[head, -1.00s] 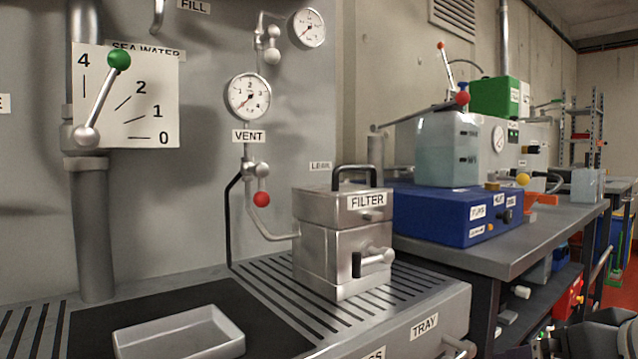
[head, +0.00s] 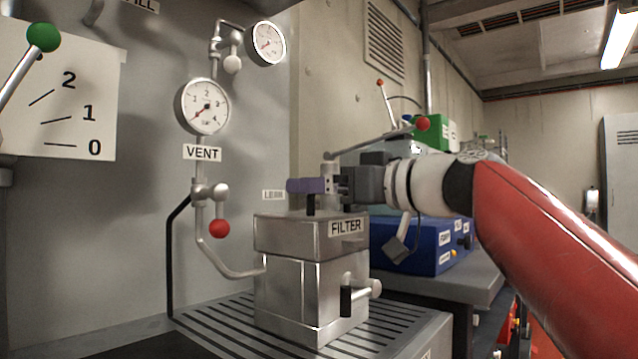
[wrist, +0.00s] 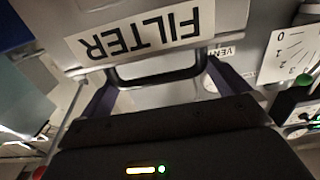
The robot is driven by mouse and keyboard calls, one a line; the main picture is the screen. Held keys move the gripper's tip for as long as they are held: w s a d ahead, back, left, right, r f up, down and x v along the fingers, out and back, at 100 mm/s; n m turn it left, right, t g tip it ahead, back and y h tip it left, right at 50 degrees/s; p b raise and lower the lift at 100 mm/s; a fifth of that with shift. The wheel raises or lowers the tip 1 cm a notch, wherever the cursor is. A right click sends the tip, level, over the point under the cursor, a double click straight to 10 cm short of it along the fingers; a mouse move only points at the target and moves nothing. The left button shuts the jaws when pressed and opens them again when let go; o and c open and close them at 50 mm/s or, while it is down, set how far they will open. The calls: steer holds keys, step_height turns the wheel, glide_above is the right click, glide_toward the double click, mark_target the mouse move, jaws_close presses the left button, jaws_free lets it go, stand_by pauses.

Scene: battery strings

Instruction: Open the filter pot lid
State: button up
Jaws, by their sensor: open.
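The filter pot (head: 285,290) is a grey metal box on the slatted bench top. Its lid (head: 280,235) carries a FILTER label and sits flat on the pot. The lid's black bar handle (wrist: 155,83) shows between my fingers in the wrist view; in the head view my gripper mostly hides it. My gripper (head: 307,187) is at the handle, just above the lid. Its purple fingers are open, one near each end of the handle. I cannot tell whether they touch it. A latch with a black grip (head: 346,300) is on the pot's front.
A pipe with a red-knobbed vent valve (head: 219,228) runs into the pot's left side. A pressure gauge (head: 203,107) is on the wall above. A blue box (head: 440,262) stands on the bench behind my arm. The slatted top (head: 215,322) left of the pot is clear.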

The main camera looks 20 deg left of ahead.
steer(key=shift+x, duration=0.95)
steer(key=shift+c, duration=0.4)
